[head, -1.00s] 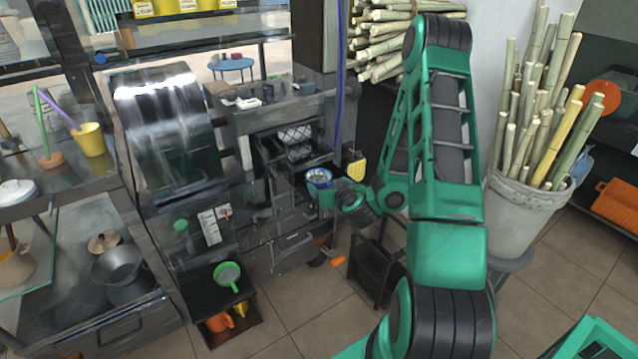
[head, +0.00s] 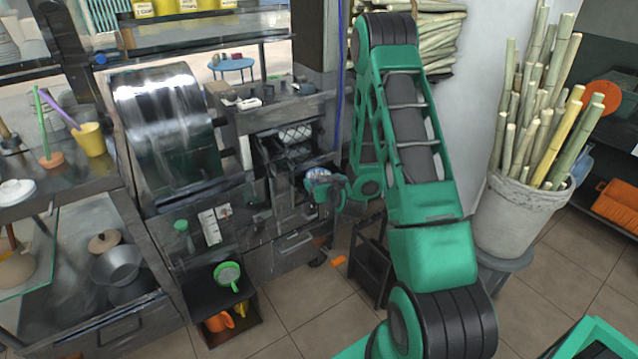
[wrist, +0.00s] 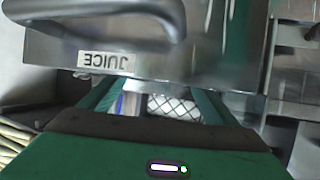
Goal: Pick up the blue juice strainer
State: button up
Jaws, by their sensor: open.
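The blue juice strainer (head: 318,174) shows in the head view as a small blue-rimmed round shape at the front of the press's lower opening. My gripper (head: 322,188) is right at it and partly covers it. I cannot tell whether they touch. In the wrist view my gripper (wrist: 152,98) is open, with a green finger on each side. A white and blue patch shows beside the left finger, and a wire mesh shows between the fingers. I cannot tell which of these belongs to the strainer.
A metal panel labelled JUICE (wrist: 150,65), with a thick handle, is close in front of the wrist camera. The shiny press drum (head: 165,125) stands left. A green strainer (head: 228,274) is on a low shelf. A cane pot (head: 520,215) stands right, beyond my arm.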

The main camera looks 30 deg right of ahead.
aim_at(321, 178)
jog(key=shift+x, duration=1.95)
jog(key=shift+c, duration=0.6)
jog(key=c, duration=0.6)
jog(key=shift+s, duration=0.1)
jog(key=shift+c, duration=0.2)
